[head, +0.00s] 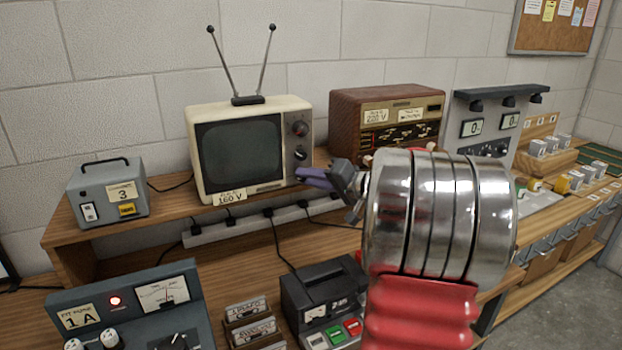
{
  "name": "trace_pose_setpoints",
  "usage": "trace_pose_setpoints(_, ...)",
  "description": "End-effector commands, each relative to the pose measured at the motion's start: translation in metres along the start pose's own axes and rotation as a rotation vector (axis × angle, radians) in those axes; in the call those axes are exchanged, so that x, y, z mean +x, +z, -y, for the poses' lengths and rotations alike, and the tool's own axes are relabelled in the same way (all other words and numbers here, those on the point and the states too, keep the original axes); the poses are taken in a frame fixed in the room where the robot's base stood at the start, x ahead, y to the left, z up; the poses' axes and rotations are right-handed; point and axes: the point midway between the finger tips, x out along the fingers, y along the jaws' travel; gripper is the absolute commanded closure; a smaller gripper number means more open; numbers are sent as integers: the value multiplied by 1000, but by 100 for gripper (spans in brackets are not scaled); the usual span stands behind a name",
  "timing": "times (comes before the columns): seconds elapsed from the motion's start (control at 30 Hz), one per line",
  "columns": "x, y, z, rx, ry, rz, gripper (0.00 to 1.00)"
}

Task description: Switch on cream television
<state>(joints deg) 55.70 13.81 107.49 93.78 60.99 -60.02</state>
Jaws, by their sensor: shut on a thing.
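The cream television (252,107) stands on the wooden shelf at centre left, with a dark screen and a two-rod antenna on top. Its right-hand panel has an upper knob (299,128) and a lower knob (300,153). A paper label reading 160 V (229,196) is at its lower front edge. My gripper (312,178), with purplish fingers, is at the lower right of the television's front, just below the lower knob. It is shut on a small part there, apparently a control on the television; the fingers hide it.
A brown radio (385,108) stands right of the television, partly behind my arm. A grey box marked 3 (107,196) stands left. A power strip (225,230) with cables runs below. A cassette recorder (318,295) and a meter unit (135,305) stand in front.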

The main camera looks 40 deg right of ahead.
Motion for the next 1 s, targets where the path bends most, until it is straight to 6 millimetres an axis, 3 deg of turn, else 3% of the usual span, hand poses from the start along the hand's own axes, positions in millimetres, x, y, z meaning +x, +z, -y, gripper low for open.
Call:
trace_pose_setpoints(0.37, 0, 2, -7, 169, -74, -8, 100)
trace_pose_setpoints(1.0, 2, 6, -14, 699, -331, -33, 100)
